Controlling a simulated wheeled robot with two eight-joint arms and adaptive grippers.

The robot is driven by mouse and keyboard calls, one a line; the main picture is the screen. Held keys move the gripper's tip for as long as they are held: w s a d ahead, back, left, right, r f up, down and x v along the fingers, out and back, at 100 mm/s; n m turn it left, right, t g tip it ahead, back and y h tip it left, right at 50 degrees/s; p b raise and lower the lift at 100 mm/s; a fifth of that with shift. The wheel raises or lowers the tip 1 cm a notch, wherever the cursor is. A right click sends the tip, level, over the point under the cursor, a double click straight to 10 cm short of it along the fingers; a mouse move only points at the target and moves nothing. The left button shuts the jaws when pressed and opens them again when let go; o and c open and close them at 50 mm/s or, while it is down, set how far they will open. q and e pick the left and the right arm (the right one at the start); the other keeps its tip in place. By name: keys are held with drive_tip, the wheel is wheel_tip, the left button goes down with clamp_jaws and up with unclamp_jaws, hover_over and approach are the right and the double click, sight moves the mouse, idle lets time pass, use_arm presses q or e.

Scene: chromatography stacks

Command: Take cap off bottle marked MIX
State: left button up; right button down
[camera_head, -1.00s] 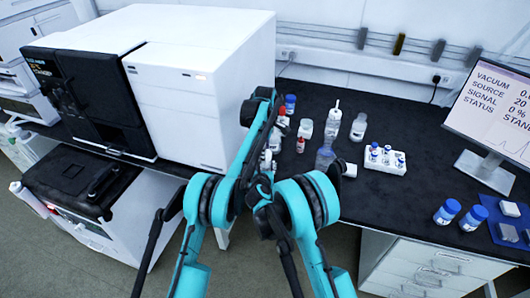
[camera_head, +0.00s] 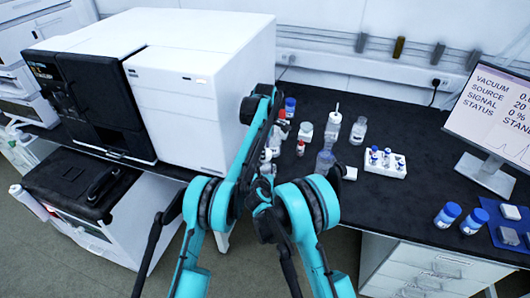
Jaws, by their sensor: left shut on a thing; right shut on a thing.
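Several small bottles stand at the middle of the dark bench, and none shows a readable MIX mark. A clear bottle (camera_head: 325,160) stands just beyond my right arm, with no cap visible on its top. A white cap-like piece (camera_head: 350,173) is close at its right. A dark fingertip of what seems my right gripper (camera_head: 339,169) shows between them, shut; I cannot tell which piece it holds. My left arm rises from the left and bends down among the bottles behind the blue-capped bottle's near side; its fingertips are hidden by my arms.
A white vial rack (camera_head: 370,167) stands right of the bottles. A large white instrument (camera_head: 190,100) borders them at left. Two blue-capped bottles (camera_head: 447,215) (camera_head: 473,221), a blue mat (camera_head: 490,212) and a monitor (camera_head: 495,110) are at right.

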use_arm(q)
drive_tip(key=shift+r, duration=0.1)
drive_tip(key=shift+r, duration=1.9)
use_arm(e)
drive_tip(key=c, duration=0.7)
unclamp_jaws()
